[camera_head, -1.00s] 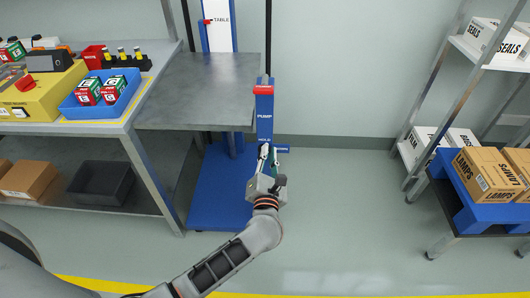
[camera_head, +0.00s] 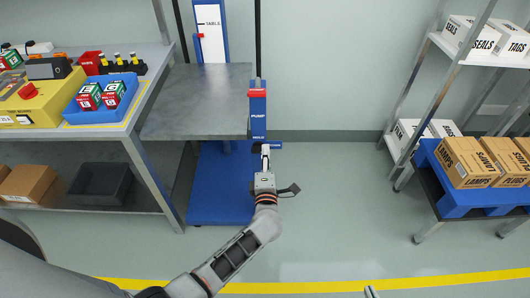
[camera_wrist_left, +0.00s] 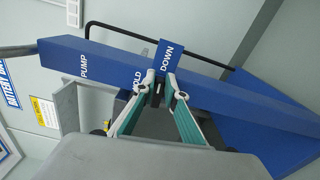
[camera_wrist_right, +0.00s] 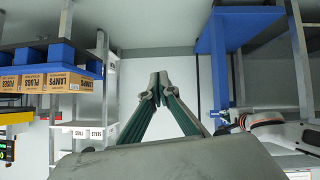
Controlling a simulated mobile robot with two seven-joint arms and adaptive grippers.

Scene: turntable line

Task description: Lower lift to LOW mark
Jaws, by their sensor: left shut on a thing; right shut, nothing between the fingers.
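The blue lift carries a grey platform (camera_head: 195,100), just below the level of the table beside it. Its white scale (camera_head: 211,45) shows the TABLE mark, with the red pointer (camera_head: 201,36) slightly below it. The LOW mark is not in view. The blue pump post (camera_head: 258,118) stands at the platform's right, labelled PUMP; HOLD and DOWN labels (camera_wrist_left: 167,58) show in the left wrist view. My left gripper (camera_head: 265,152) is shut on a small dark lever (camera_wrist_left: 156,95) there, near DOWN. My right gripper (camera_wrist_right: 158,90) is shut and empty; only a tip shows in the head view's bottom edge.
A table (camera_head: 146,92) at left holds a blue bin (camera_head: 103,108) of small boxes and a yellow device (camera_head: 40,105). A blue stand (camera_head: 450,196) with cartons and a shelf rack (camera_head: 440,44) are at right. The floor between is clear.

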